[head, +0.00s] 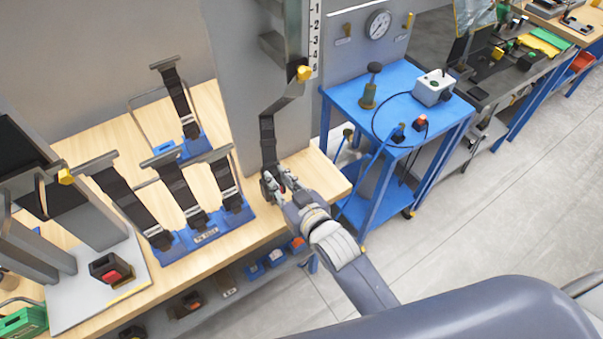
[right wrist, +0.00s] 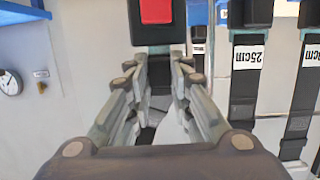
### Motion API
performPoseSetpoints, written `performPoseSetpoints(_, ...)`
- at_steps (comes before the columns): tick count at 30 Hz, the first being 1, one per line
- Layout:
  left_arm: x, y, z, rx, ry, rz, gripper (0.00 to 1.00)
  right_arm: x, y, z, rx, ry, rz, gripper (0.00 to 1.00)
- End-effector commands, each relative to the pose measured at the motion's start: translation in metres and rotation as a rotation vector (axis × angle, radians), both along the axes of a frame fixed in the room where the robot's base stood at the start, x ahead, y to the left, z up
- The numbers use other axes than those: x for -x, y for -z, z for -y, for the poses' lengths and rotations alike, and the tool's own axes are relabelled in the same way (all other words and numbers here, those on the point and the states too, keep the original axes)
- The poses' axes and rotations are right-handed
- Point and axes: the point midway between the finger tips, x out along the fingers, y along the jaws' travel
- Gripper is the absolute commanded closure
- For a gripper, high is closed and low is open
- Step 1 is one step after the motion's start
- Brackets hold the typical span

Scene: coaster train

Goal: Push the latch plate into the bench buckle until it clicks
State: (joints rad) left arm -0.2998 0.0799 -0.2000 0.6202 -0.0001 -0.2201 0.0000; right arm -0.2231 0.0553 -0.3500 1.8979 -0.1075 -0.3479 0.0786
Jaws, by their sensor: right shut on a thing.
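A black buckle with a red button (head: 112,268) stands on a pale plate on the bench at the lower left. A dark strap (head: 267,135) hangs from a yellow-tipped bracket on the upright panel. My right gripper (head: 279,186) is shut on a dark piece at the lower end of this strap. In the right wrist view its fingertips (right wrist: 158,68) close around a dark part. A black body with a red button (right wrist: 157,12) is just past them. I cannot make out a latch plate clearly; the fingers hide part of the held piece. My left gripper is not in view.
Blue-based racks of black straps (head: 205,235) stand on the wooden bench left of my right gripper. Labelled straps (right wrist: 246,95) show in the right wrist view. A blue cart (head: 345,92) stands to the right. A grey frame (head: 75,215) rises beside the buckle.

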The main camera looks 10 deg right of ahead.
Motion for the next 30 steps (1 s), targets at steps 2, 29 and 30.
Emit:
performPoseSetpoints(2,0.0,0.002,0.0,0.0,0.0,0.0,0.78,0.0,0.003,0.0,0.0,0.0,-0.001,1.0)
performPoseSetpoints(29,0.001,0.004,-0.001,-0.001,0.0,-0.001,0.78,0.011,0.005,0.004,0.001,0.0,-0.003,0.57)
performPoseSetpoints(30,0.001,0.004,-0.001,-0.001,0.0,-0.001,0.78,0.016,0.003,0.005,0.001,0.0,-0.003,0.57)
